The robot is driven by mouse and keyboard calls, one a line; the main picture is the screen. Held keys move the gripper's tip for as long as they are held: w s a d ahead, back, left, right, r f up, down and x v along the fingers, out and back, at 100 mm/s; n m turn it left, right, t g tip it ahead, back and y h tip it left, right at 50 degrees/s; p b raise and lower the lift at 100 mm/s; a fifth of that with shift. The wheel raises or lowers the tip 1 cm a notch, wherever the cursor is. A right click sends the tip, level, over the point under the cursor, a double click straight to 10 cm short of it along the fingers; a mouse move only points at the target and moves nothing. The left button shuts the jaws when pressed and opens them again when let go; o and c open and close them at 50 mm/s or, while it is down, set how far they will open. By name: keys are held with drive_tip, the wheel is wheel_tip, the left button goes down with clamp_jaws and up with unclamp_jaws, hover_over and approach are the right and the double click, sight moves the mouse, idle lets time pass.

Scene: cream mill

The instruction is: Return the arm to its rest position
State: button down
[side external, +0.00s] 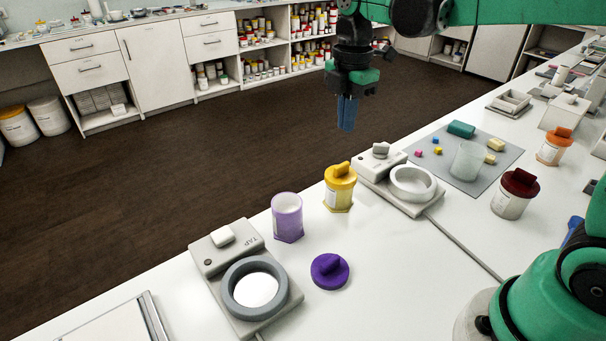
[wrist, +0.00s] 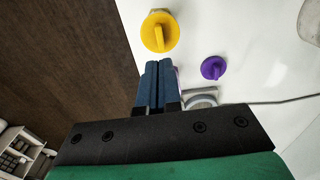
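My gripper (side external: 347,114) is raised in the air, pointing down, beyond the far edge of the bench in the side external view. Its two blue fingers (wrist: 158,85) are together with nothing seen between them. My green arm reaches across the top of the side external view. Below stand a yellow-lidded jar (side external: 339,188) and an open purple jar (side external: 287,218). The purple lid (side external: 329,270) lies apart on the bench. In the wrist view the yellow lid (wrist: 160,32) and purple lid (wrist: 214,67) show beyond the fingers.
A grey device marked TAP (side external: 215,262) with a round ring stands at the front left. A second ringed device (side external: 413,183) stands behind the yellow jar. A dark-red-lidded jar (side external: 515,194), an orange-lidded jar (side external: 553,147) and a grey mat (side external: 500,174) with small blocks are at the right.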

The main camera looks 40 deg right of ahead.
drive_tip(key=s+a+f+m+t, duration=0.1)
drive_tip(key=s+m+t, duration=0.5)
drive_tip(key=m, duration=1.1)
drive_tip(key=s+f, duration=0.1)
drive_tip(key=s, duration=0.2)
drive_tip(key=shift+a+f+t, duration=0.15)
drive_tip(key=shift+a+t, duration=0.2)
drive_tip(key=shift+t, duration=0.05)
